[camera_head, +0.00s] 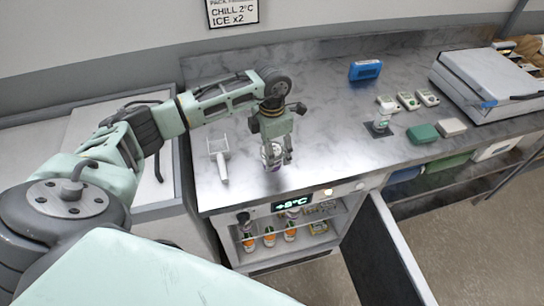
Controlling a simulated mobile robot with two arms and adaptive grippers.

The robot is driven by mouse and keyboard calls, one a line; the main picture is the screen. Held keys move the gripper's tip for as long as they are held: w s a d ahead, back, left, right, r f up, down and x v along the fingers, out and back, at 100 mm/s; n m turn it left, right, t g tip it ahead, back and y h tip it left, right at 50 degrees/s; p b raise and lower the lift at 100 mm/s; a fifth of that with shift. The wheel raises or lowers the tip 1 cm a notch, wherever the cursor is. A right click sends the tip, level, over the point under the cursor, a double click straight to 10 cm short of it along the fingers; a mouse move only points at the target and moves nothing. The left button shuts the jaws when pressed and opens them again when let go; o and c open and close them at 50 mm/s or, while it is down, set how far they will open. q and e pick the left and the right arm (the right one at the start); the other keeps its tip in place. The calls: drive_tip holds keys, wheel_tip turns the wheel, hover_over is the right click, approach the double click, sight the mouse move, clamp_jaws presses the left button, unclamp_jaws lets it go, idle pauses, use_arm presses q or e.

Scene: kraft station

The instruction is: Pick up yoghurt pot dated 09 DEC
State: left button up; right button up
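My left gripper (277,158) points down over the steel counter near its front edge. A small pot with a white and purple look (271,154) is at its fingers, partly hidden by them. I cannot tell whether the fingers are closed on it or just around it, or whether it rests on the counter. Its date is too small to read. Below, the open fridge (278,206) has small pots on its upper shelf, one of them (243,217) at the left; no dates are readable. My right gripper is not in view.
A white scoop-like tool (220,160) lies left of the gripper. The fridge door (385,250) stands open to the right. Orange-labelled bottles (269,238) stand inside. Farther right are a blue device (365,69), small white devices (408,100), a green block (422,134) and a large box (485,78).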

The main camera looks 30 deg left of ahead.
use_arm(q)
drive_tip(key=c, duration=0.8)
drive_tip(key=shift+r, duration=0.1)
drive_tip(key=shift+c, duration=0.2)
